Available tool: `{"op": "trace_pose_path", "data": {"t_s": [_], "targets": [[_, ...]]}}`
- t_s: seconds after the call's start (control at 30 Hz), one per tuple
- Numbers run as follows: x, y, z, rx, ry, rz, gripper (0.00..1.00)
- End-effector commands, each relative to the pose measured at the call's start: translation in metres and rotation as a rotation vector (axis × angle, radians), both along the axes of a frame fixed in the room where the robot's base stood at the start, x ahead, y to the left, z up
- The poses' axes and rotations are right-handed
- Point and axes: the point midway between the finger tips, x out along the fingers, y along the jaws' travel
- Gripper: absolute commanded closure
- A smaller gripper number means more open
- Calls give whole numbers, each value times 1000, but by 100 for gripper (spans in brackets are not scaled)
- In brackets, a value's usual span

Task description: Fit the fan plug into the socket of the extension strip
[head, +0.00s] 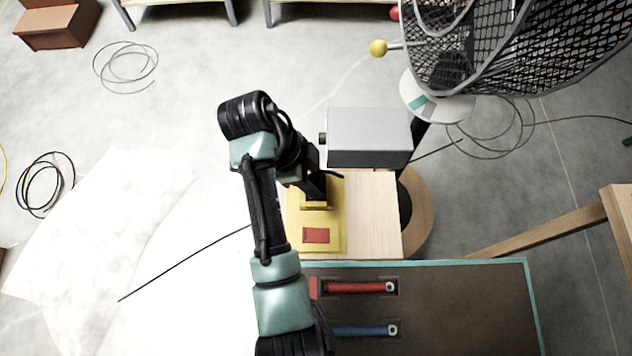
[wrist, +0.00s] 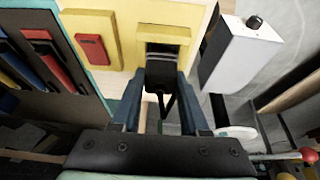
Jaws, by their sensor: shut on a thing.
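The extension strip (head: 335,240) is a yellow plate with a red switch (head: 317,235) on a pale wooden board. It also shows in the wrist view (wrist: 128,30), where its raised yellow socket block has a dark opening (wrist: 163,46). My gripper (head: 318,187) is over this block. In the wrist view my gripper (wrist: 160,80) is shut on the dark fan plug (wrist: 160,72). The plug's front end is at the opening, lined up with it; I cannot tell how deep it sits. The fan (head: 470,50) stands at the upper right.
A grey box (head: 368,130) with a black knob stands close beside the strip. Red (head: 355,287) and blue (head: 360,330) handled tools lie in a dark tray (head: 450,310) in front. Cable coils lie on the floor, which has free room at left.

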Motion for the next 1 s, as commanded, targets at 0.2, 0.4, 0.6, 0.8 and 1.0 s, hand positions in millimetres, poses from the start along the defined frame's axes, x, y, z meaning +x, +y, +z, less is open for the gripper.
{"op": "trace_pose_path", "data": {"t_s": [0.2,0.4,0.6,0.8,1.0], "targets": [[0,0,-10,0,-1,-1,100],[0,0,-13,0,-1,-1,100],[0,0,-13,0,-1,-1,26],[0,0,-13,0,-1,-1,26],[1,2,-5,1,-4,1,26]]}}
